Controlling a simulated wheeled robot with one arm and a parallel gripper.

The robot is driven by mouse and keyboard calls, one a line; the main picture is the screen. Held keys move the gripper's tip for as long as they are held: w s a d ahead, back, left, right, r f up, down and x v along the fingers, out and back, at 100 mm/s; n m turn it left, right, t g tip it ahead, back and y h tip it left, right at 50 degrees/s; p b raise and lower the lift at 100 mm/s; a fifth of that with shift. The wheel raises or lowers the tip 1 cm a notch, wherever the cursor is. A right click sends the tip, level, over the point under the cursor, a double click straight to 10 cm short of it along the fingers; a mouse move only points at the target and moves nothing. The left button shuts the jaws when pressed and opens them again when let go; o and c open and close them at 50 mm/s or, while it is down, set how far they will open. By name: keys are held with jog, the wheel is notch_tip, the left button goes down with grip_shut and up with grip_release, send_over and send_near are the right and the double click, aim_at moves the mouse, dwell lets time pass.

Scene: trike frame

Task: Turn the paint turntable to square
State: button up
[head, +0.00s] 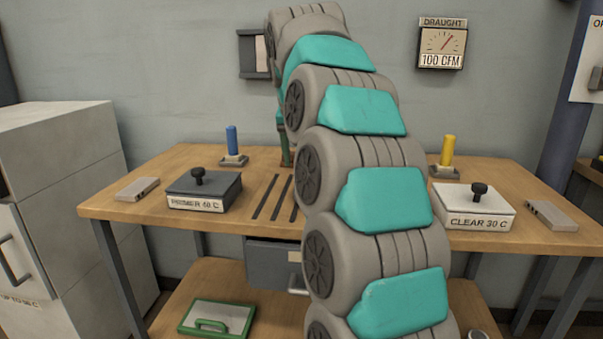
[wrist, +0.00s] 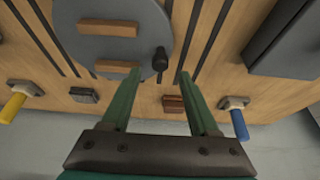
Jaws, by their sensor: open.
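The paint turntable (wrist: 92,32) shows in the wrist view as a round grey-blue disc on the wooden bench. Two wooden bars (wrist: 118,69) lie across it. A black knob (wrist: 160,60) stands up at its right edge. My gripper (wrist: 153,78) is open and empty, its two green fingers apart. The knob lies between the fingertips in the picture; I cannot tell whether they reach down to its height. In the head view my arm hides the turntable and most of the gripper.
Dark slots run along the bench (head: 160,170). A PRIMER box (head: 205,190) stands left and a CLEAR box (head: 472,207) right, both with black knobs. A blue handle (head: 231,140) and a yellow handle (head: 447,150) stand at the back. A small red-brown block (wrist: 173,104) lies near the bench edge.

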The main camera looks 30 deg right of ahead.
jog(key=shift+x, duration=2.65)
grip_shut()
